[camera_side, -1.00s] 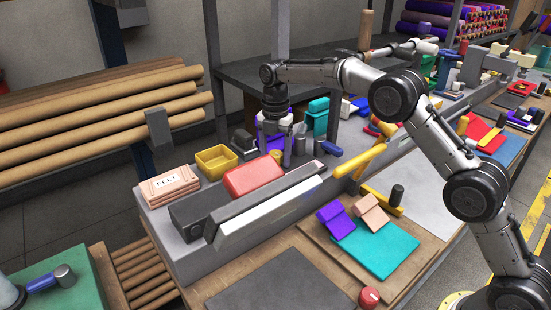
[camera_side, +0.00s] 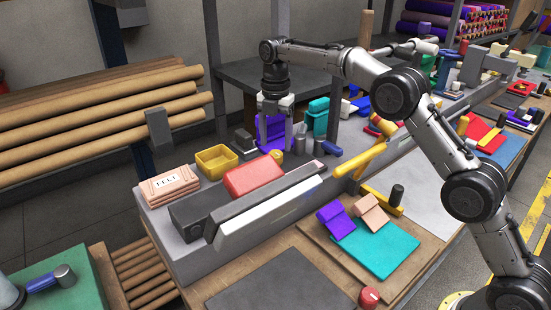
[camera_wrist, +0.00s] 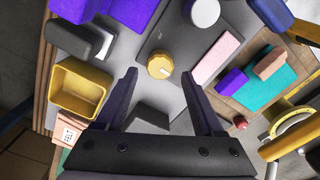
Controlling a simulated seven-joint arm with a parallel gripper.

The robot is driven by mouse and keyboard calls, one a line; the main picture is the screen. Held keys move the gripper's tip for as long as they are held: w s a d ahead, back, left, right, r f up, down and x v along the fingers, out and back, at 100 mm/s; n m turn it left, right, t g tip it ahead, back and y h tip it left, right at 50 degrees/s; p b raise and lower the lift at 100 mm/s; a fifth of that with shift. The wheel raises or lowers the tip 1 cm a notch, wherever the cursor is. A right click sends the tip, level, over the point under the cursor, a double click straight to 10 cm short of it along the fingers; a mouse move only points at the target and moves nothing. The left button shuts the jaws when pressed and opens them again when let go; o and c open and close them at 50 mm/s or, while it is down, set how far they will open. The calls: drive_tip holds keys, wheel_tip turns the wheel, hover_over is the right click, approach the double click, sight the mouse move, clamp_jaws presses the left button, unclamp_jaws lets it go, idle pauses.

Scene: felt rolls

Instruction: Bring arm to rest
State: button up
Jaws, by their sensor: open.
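My gripper (camera_side: 277,140) hangs pointing down over the far part of the grey bench machine (camera_side: 190,255), in front of a purple block (camera_side: 267,128). In the wrist view its two fingers (camera_wrist: 158,76) stand wide apart with nothing between them. A yellow knob (camera_wrist: 160,65) shows beyond the fingertips, on a dark plate. A red padded block (camera_side: 253,176) lies on the machine, left of and nearer the side camera than the gripper.
A yellow bin (camera_side: 216,161) and pink felt bundle (camera_side: 169,186) sit at the machine's left. A teal block (camera_side: 316,117) stands right of my gripper. Small purple (camera_side: 336,221) and peach (camera_side: 371,212) blocks lie by a teal sheet (camera_side: 376,250). A metal post (camera_side: 280,27) rises behind.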

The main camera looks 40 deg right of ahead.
idle(0.3)
wheel_tip(320, 180, up, 8)
drive_tip(key=s+t, duration=0.1)
drive_tip(key=s, duration=0.1)
drive_tip(key=s+d+r+m+t, duration=0.1)
drive_tip(key=s+d+r+m, duration=0.1)
drive_tip(key=s+r, duration=0.55)
drive_tip(key=s+d+r+m+t, duration=0.15)
drive_tip(key=s+r, duration=0.35)
drive_tip(key=s, duration=0.5)
drive_tip(key=s+f+m+t, duration=0.1)
drive_tip(key=s+f+m, duration=0.1)
drive_tip(key=s+m, duration=0.5)
drive_tip(key=s+d+f+m+t, duration=0.1)
drive_tip(key=s+f+m, duration=1.2)
drive_tip(key=s+f, duration=0.1)
drive_tip(key=shift+s, duration=0.3)
